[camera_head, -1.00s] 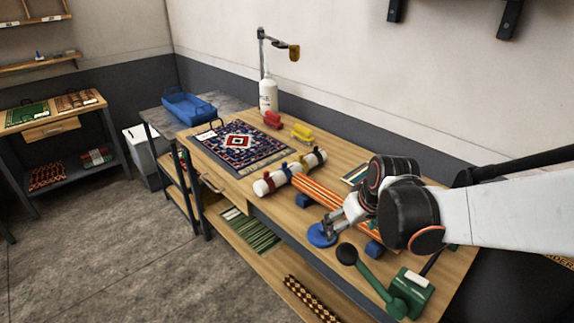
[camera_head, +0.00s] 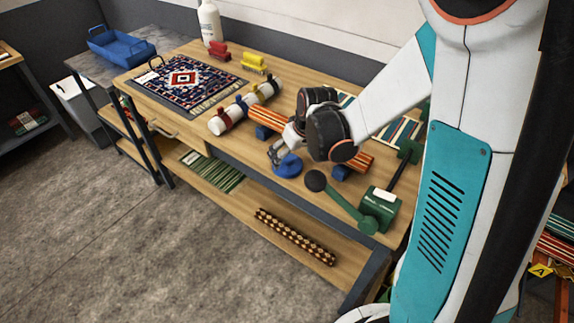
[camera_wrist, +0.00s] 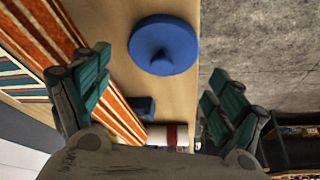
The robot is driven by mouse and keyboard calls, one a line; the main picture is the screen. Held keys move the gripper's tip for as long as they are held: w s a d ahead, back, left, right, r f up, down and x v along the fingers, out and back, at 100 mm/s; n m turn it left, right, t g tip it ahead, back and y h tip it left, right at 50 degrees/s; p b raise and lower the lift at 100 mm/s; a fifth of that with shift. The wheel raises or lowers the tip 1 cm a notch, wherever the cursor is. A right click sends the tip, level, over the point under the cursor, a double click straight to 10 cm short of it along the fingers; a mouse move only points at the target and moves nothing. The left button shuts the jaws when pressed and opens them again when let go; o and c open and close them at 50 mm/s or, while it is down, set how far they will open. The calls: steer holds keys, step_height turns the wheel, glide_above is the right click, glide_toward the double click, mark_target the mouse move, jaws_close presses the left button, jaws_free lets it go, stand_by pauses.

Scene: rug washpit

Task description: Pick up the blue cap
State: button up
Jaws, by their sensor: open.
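The blue cap (camera_head: 287,166) is a round disc with a raised centre knob, near the front edge of the wooden table (camera_head: 205,146). In the wrist view the blue cap (camera_wrist: 164,46) lies ahead of the fingers, knob facing the camera. My gripper (camera_head: 279,153) is just above and beside the cap in the head view. In the wrist view my gripper (camera_wrist: 155,92) is open, its green-padded fingers spread wide with nothing between them. I cannot tell whether a finger touches the cap.
A striped orange roll (camera_head: 268,121) on blue supports (camera_head: 341,173) lies beside the cap. A green lever device (camera_head: 380,208) stands to the right. A white roll with straps (camera_head: 232,115) and a patterned rug (camera_head: 186,80) lie left. A lower shelf (camera_head: 240,207) is below.

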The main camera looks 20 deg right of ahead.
mark_target(288, 158)
steer(key=b+x, duration=0.2)
steer(key=x, duration=0.3)
steer(key=shift+w+a+b, duration=0.2)
steer(key=shift+b, duration=0.1)
steer(key=c, duration=0.6)
